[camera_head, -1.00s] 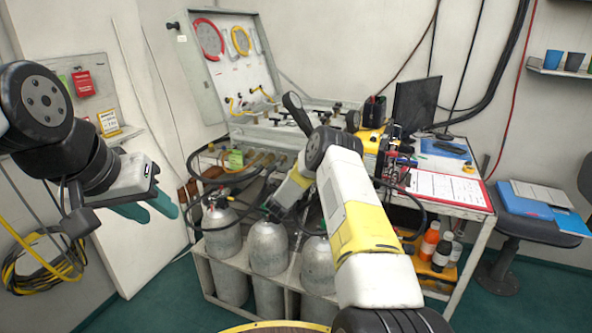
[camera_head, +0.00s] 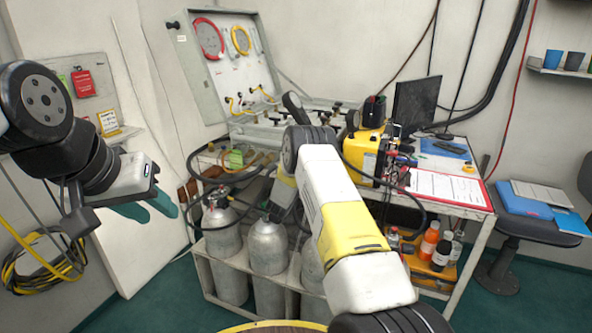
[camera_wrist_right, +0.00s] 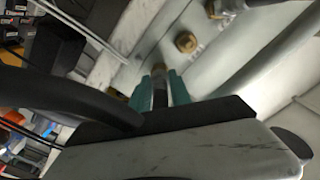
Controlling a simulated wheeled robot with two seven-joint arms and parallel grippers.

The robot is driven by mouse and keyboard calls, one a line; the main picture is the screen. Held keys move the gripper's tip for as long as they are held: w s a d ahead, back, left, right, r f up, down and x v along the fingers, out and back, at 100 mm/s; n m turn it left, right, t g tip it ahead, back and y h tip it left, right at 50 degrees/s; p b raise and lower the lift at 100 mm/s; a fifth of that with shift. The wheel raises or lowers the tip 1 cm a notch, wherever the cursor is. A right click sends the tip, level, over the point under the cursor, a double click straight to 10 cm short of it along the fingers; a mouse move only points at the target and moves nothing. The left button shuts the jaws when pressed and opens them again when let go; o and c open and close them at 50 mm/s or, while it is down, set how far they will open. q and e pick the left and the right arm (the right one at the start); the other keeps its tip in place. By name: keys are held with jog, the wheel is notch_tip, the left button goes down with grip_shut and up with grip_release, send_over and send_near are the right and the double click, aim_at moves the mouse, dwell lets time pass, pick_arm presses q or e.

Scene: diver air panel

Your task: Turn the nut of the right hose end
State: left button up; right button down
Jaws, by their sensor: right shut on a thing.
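In the right wrist view, the teal fingers of my right gripper (camera_wrist_right: 161,82) are shut on a dark hose end (camera_wrist_right: 160,97), with a brownish nut (camera_wrist_right: 160,70) showing at the fingertips. The fingers cover much of it, so its fit to anything beyond cannot be told. A brass fitting (camera_wrist_right: 186,42) sits just past the fingertips, on a pale surface. In the head view my right arm hides the right gripper and the hose end. My left gripper (camera_head: 163,212) is open and empty at the left, well apart from the bench.
Grey gas cylinders (camera_head: 267,247) stand in a rack below the bench, with black hoses around them. An open panel case (camera_head: 222,62) stands at the back. A yellow case (camera_head: 362,152), a monitor (camera_head: 415,103) and a red-edged clipboard (camera_head: 440,188) are on the bench.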

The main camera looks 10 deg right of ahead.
jog(key=shift+f+n, duration=0.1)
jog(key=shift+n, duration=0.5)
jog(key=c, duration=1.2)
grip_release()
jog(key=shift+o, duration=0.2)
jog(key=v, duration=0.8)
